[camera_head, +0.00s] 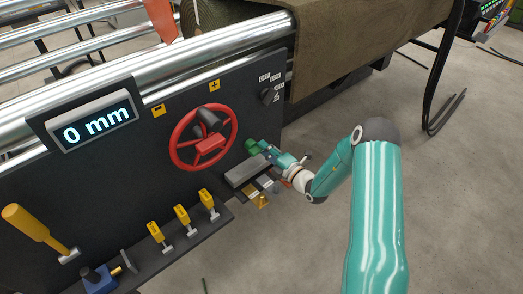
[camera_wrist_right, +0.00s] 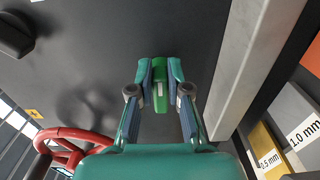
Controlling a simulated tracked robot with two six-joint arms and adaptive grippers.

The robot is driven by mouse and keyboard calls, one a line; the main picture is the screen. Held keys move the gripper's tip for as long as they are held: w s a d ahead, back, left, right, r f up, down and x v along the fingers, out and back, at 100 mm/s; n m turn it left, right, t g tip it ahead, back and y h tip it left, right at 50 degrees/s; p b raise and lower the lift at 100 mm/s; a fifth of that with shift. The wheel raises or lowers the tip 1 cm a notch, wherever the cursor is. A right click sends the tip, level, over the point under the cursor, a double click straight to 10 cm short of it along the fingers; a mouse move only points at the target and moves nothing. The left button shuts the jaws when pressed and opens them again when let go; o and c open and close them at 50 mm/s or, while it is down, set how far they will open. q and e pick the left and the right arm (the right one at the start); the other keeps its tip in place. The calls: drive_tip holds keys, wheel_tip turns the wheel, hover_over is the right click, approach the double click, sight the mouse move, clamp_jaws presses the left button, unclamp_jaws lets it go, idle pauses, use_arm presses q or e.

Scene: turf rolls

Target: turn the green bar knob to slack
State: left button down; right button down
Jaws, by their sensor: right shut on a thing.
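The green bar knob (camera_head: 252,147) sits on the dark machine panel, to the right of the red handwheel. In the right wrist view the green bar (camera_wrist_right: 160,97) stands between the two fingers. My right gripper (camera_wrist_right: 160,82) is shut on it, a finger pad on each side. In the head view my right gripper (camera_head: 266,151) reaches the knob from the right and partly hides it. The markings around the knob are not readable. My left gripper is not in view.
The red handwheel (camera_head: 203,139) is left of the knob. A grey ledge (camera_head: 247,171) lies just below it, with labelled gauge pieces (camera_wrist_right: 299,120) beyond. A small black selector (camera_head: 268,96) is above. A display (camera_head: 95,121) reads 0 mm. Yellow-handled tools (camera_head: 182,216) stand at lower left.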

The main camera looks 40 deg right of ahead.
drive_tip(key=shift+s+d+f, duration=0.1)
drive_tip(key=shift+d+f, duration=0.05)
drive_tip(key=shift+f, duration=0.15)
drive_tip(key=c, duration=1.1)
unclamp_jaws()
drive_tip(key=shift+r, duration=0.15)
drive_tip(key=s, duration=1.2)
drive_tip(key=shift+d, duration=0.4)
drive_tip(key=shift+w, duration=0.1)
